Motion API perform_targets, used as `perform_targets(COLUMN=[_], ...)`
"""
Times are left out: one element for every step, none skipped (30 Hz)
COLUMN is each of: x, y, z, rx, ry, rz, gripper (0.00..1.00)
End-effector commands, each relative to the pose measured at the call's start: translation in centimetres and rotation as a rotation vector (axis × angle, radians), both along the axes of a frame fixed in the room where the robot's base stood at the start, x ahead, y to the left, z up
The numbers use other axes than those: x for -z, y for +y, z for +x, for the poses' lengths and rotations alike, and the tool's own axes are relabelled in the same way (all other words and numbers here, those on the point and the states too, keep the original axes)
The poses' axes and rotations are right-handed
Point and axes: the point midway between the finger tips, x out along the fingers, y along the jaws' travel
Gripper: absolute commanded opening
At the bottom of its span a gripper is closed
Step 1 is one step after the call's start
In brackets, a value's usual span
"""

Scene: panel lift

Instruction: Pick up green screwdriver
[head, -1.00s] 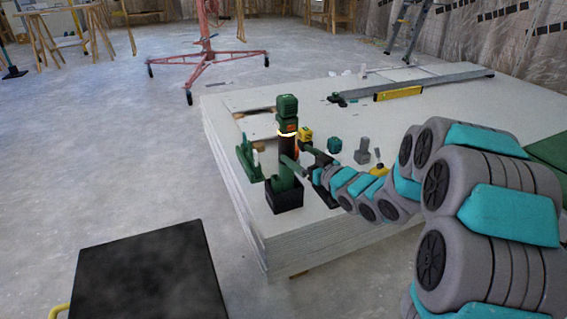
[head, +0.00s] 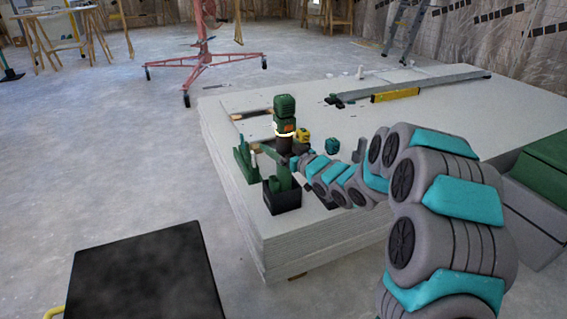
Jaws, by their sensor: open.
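A tall green and black tool (head: 284,108), seemingly the green screwdriver, stands upright on the panel stack, with a pale glowing ring and an orange patch. A black base block (head: 283,200) with green parts sits below it; I cannot tell whether they are one piece. My gripper (head: 284,156) reaches in from the right at the tool's lower part. Its jaws are open, and one finger crosses in front of the tool. The gripper partly hides the tool's middle, and I cannot tell whether a finger touches it.
A green item (head: 243,160) stands close on the left. A yellow item (head: 303,136) and a small green block (head: 332,146) lie behind my arm. A yellow level (head: 396,94) lies farther back on the panel stack (head: 440,120).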

Motion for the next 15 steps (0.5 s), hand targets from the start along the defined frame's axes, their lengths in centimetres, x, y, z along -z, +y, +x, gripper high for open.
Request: perform_targets(x=[-0.01,-0.01,0.0,0.0,0.01,0.01,0.01,0.02,0.02,0.02,0.02,0.02,0.02,0.03,0.03], y=[0.01,0.01,0.01,0.01,0.01,0.0,0.0,0.0,0.01,0.01,0.01,0.0,0.01,0.0,0.0], z=[0.02,0.01,-0.01,-0.01,-0.01,-0.01,-0.01,-0.01,-0.02,-0.02,-0.02,-0.03,-0.02,-0.03,-0.03], rx=[0.0,0.0,0.0,0.0,0.0,0.0,0.0,0.0,0.0,0.0,0.0,0.0,0.0,0.0,0.0], ry=[0.0,0.0,0.001,0.0,0.001,0.001,0.001,0.001,0.001,0.001,0.001,0.001,0.001,0.001,0.001], rz=[0.0,0.0,0.001,0.0,0.001,0.001,0.001,0.001,0.001,0.001,0.001,0.001,0.001,0.001,0.001], gripper=[0.93,0.93,0.93,0.93,0.93,0.89,0.85,0.82,0.77,0.74,0.7,0.66,0.63,0.59,0.55])
